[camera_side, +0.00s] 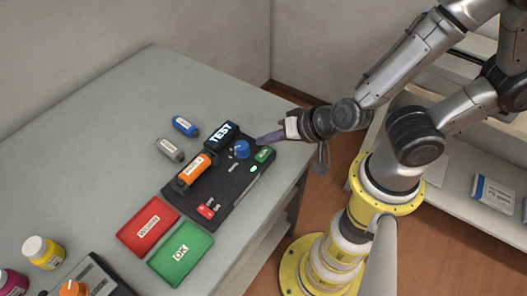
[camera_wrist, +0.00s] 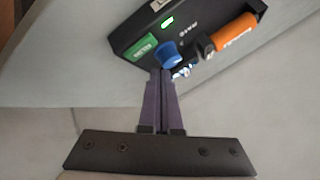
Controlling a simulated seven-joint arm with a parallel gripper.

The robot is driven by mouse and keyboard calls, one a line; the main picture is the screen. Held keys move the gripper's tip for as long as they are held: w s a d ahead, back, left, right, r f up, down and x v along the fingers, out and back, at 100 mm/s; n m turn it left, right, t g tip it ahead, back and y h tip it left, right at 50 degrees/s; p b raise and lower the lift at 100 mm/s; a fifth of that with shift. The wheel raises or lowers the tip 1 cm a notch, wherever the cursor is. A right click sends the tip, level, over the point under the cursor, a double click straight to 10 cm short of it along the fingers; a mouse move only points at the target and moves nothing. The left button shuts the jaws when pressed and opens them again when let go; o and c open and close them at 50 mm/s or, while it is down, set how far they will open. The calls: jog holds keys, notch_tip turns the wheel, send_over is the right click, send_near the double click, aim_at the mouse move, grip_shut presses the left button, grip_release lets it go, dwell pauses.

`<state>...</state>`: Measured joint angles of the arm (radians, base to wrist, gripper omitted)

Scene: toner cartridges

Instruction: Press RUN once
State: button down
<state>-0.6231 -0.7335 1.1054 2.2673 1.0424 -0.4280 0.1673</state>
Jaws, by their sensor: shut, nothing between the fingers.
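A black tester (camera_side: 232,182) stands on the grey table with a lit TEST sign at its back. A green labelled button (camera_side: 263,155) is at its right end; its lettering is too small to read. It also shows in the wrist view (camera_wrist: 138,47). A blue knob (camera_side: 242,149) is beside it, and an orange cartridge (camera_side: 195,168) lies in the tester. My gripper (camera_side: 259,139) is shut and empty, with its purple fingertips by the knob and the green button. In the wrist view the fingertips (camera_wrist: 161,74) overlap the knob's lower edge; I cannot tell whether they touch it.
A small green light (camera_side: 254,169) glows on the tester, and a red switch (camera_side: 206,211) is at its front. Blue (camera_side: 185,126) and grey (camera_side: 170,149) cartridges lie behind. Red (camera_side: 148,226) and green (camera_side: 180,252) trays lie in front. Bottles stand at lower left.

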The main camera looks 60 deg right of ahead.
jog(key=shift+r, duration=1.6)
jog(key=shift+w+d, duration=0.1)
jog(key=shift+d, duration=0.05)
notch_tip(320, 180, up, 7)
jog(key=m+t, duration=0.2)
send_over(268, 155)
jog(key=w+d, duration=0.3)
jog(key=w, duration=0.1)
notch_tip(268, 155, up, 9)
jog(key=s+n+y, duration=0.1)
jog(key=s+n, duration=0.1)
jog(key=n, duration=0.2)
jog(key=s+d+f+n+g+h, duration=0.1)
jog(key=s+d+n+g, duration=0.1)
jog(key=s, duration=0.4)
jog(key=s+d+f+n+g+h, duration=0.1)
jog(key=s+d+n+g, duration=0.2)
jog(key=s, duration=0.3)
jog(key=shift+s+d+f+n+g, duration=0.2)
jog(key=shift+d+f+n+g, duration=0.15)
jog(key=shift+d, duration=0.2)
